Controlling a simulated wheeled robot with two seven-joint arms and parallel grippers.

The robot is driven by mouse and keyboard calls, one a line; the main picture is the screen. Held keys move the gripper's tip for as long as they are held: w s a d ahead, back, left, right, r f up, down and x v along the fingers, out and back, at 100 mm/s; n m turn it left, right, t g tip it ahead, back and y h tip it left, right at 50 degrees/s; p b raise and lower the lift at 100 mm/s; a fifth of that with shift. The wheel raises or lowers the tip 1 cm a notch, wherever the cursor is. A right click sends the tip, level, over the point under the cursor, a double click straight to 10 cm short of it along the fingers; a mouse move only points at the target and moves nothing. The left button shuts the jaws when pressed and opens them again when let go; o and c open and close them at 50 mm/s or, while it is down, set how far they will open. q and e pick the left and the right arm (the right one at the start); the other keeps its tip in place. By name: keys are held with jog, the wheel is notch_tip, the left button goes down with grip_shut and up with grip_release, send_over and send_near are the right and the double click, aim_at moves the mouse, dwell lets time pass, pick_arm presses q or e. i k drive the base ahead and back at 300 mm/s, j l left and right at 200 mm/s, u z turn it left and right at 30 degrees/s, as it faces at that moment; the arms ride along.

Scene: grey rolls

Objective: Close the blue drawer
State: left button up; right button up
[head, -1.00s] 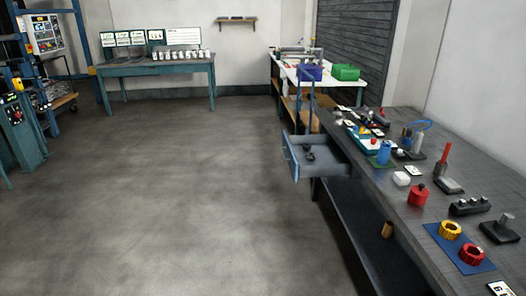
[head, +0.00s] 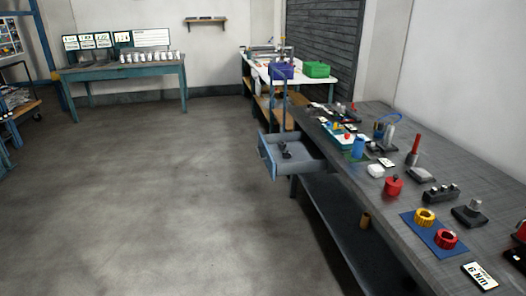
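The blue drawer (head: 267,157) stands pulled out from the left side of the long dark workbench (head: 385,215), near its far end. Its blue front faces left, over the open floor. Its grey inside shows, with a small dark item (head: 286,151) lying in it. Neither of my grippers shows in the head view, so nothing of mine is seen touching the drawer.
The floor (head: 150,200) left of the workbench is clear. A lower shelf (head: 335,225) runs under the bench. Parts lie on top, including a red pot (head: 393,186) and a blue mat (head: 432,236). A teal table (head: 125,75) stands at the back left.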

aim_at(307, 157)
jog(key=i+z, duration=0.2)
jog(key=z, duration=0.4)
jog(key=i+j+z, duration=0.3)
jog(key=i+j, duration=0.25)
jog(key=i+j+z, duration=0.3)
jog(key=i+j, duration=0.15)
jog(key=j, duration=0.2)
